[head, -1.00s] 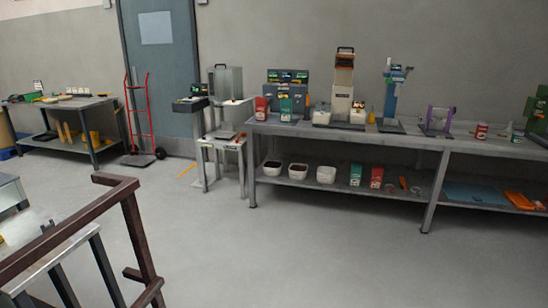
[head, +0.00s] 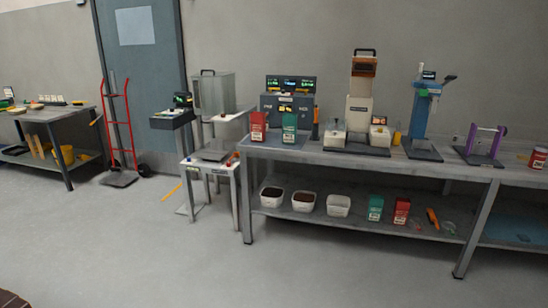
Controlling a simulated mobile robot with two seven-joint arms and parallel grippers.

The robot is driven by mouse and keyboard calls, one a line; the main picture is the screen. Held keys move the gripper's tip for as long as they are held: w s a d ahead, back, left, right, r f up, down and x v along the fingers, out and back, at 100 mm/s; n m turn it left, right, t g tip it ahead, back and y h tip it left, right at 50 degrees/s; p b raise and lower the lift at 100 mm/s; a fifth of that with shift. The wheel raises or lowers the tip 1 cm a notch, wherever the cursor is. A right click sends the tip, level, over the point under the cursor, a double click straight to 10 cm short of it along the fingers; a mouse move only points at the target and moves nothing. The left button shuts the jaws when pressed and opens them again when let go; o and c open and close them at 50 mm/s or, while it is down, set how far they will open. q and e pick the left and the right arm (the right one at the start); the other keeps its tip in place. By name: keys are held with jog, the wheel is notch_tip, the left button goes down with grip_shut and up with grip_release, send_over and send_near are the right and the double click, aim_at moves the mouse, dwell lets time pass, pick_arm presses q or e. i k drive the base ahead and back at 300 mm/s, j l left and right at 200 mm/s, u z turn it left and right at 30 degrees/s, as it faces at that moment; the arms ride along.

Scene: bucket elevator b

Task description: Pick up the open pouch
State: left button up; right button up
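A red pouch (head: 258,127) and a green pouch (head: 290,127) stand upright side by side at the left end of the long grey bench (head: 330,157). Another green pouch (head: 375,208) and another red pouch (head: 401,211) stand on the bench's lower shelf (head: 345,217). They are too small to tell which one is open. Neither of my grippers is in view.
White tubs (head: 338,206) stand on the lower shelf. A dark device with displays (head: 290,92) is behind the upper pouches. A small stand with a scale (head: 212,160) is left of the bench. A red hand truck (head: 117,130) stands by the door. The floor before the bench is clear.

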aim_at(289, 121)
jog(key=i+z, duration=0.1)
jog(key=i, duration=0.7)
jog(key=i+j+z, duration=0.1)
jog(key=i, duration=0.7)
jog(key=j, duration=0.1)
